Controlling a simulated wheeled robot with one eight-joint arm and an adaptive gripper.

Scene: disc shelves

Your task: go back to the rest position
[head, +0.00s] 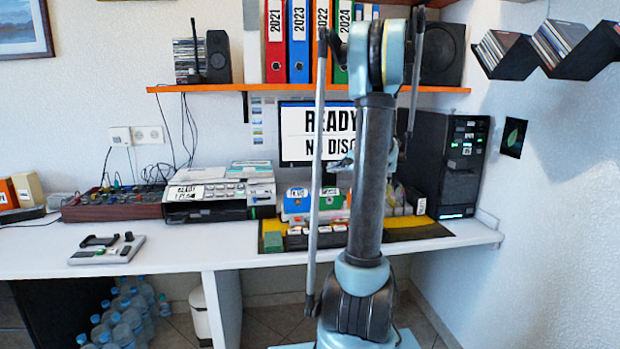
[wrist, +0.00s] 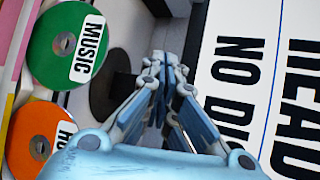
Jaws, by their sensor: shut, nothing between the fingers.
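My gripper (wrist: 165,62) is shut and empty in the wrist view, its fingertips together in front of the monitor's stand. In the head view my own arm stands upright in the middle and hides most of the gripper. The monitor (head: 296,135) shows "READY" and "NO DISC" text, partly behind my arm; its screen also fills the right of the wrist view (wrist: 228,75). A green disc labelled "MUSIC" (wrist: 50,50) and an orange disc with a partly hidden label (wrist: 25,130) lie at the left of the wrist view, apart from the fingers.
The white desk (head: 190,243) holds a printer-like machine (head: 205,212), a mixer (head: 110,203) and a black computer tower (head: 463,165). An orange shelf (head: 205,88) with binders (head: 275,50) hangs above. Angled disc shelves (head: 580,60) are on the right wall. Bottles (head: 122,318) stand under the desk.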

